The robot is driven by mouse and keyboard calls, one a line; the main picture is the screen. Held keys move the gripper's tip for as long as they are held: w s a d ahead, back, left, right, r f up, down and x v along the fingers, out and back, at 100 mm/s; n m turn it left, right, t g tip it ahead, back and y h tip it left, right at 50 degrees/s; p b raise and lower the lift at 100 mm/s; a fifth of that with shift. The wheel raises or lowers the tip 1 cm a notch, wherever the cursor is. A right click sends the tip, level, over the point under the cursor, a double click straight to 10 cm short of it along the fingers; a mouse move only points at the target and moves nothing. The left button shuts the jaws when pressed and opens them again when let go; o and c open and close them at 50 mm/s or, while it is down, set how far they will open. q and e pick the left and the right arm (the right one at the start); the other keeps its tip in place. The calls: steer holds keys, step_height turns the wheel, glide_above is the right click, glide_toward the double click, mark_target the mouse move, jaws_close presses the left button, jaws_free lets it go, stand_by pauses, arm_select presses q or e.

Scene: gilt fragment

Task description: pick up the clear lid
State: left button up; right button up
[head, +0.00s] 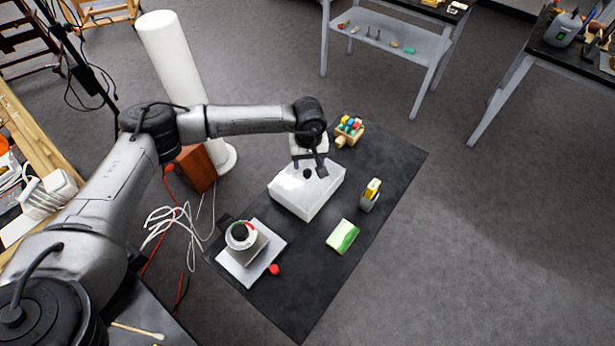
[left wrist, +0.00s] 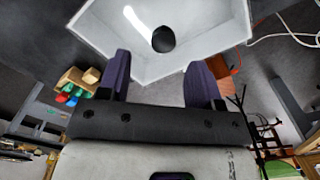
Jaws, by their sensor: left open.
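The clear lid (left wrist: 190,25) lies on top of a white box (head: 300,205); a light glare shows on it in the left wrist view. Its round black knob (head: 307,173) stands up near the middle of the lid and also shows in the left wrist view (left wrist: 163,39). My left gripper (head: 309,165) is open and empty above the box, close to the knob in the head view. In the left wrist view its two dark fingers (left wrist: 158,66) are spread apart, and the knob appears beyond the tips, roughly between them. My right gripper is not in view.
The box stands on a black mat (head: 300,310). A wooden crate with coloured pieces (head: 348,131) is behind it. A grey holder with a yellow item (head: 370,195), a green-white block (head: 342,236), a red ball (head: 274,269) and a scale-like device (head: 245,245) are nearby.

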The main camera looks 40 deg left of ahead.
mark_target(308, 172)
arm_select(q)
steer(key=f, duration=0.4)
steer(key=shift+s+d, duration=0.1)
steer(key=shift+s, duration=0.25)
steer(key=shift+f, duration=0.6)
steer(key=c, duration=1)
